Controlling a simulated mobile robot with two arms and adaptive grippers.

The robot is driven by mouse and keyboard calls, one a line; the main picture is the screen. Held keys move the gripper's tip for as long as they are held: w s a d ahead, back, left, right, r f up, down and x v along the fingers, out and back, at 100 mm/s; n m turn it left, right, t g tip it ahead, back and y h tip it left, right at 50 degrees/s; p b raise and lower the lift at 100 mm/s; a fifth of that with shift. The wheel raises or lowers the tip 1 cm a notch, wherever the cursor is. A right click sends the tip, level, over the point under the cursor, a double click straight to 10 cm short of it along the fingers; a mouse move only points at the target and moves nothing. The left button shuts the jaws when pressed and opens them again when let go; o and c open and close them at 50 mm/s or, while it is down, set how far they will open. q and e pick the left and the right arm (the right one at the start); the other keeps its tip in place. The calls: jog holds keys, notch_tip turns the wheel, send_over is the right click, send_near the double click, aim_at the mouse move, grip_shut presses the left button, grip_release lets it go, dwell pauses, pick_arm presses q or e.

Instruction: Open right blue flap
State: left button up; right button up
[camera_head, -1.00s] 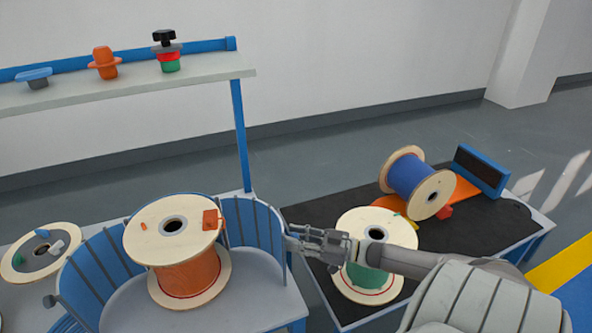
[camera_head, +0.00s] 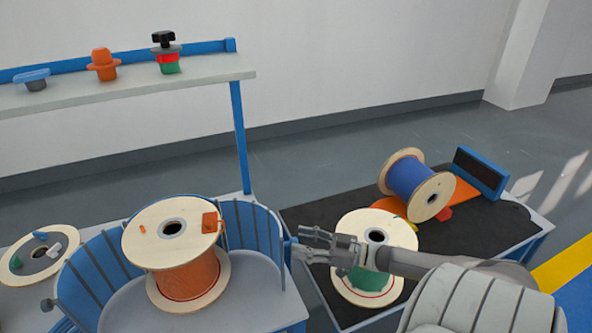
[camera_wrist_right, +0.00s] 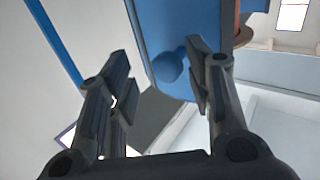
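The right blue flap (camera_head: 265,232) curves upright around the right side of the orange cable spool (camera_head: 188,278). Its outer edge carries a small blue knob, seen in the right wrist view as a rounded blue knob (camera_wrist_right: 169,66) on the blue panel (camera_wrist_right: 190,25). My right gripper (camera_head: 300,243) is beside that edge, fingers pointing left toward the flap. In the right wrist view its two fingers (camera_wrist_right: 160,75) are spread open and the knob shows between them. They do not look closed on it. My left gripper is not in view.
A green spool (camera_head: 358,225) stands under my right forearm on the black mat (camera_head: 310,215). A blue spool (camera_head: 410,180) lies on its side behind it. A left blue flap (camera_head: 100,265) curves around the left side. A shelf (camera_head: 120,88) stands at the back left.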

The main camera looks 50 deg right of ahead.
jog(key=v, duration=0.9)
jog(key=shift+s, duration=0.2)
jog(key=shift+d, duration=0.15)
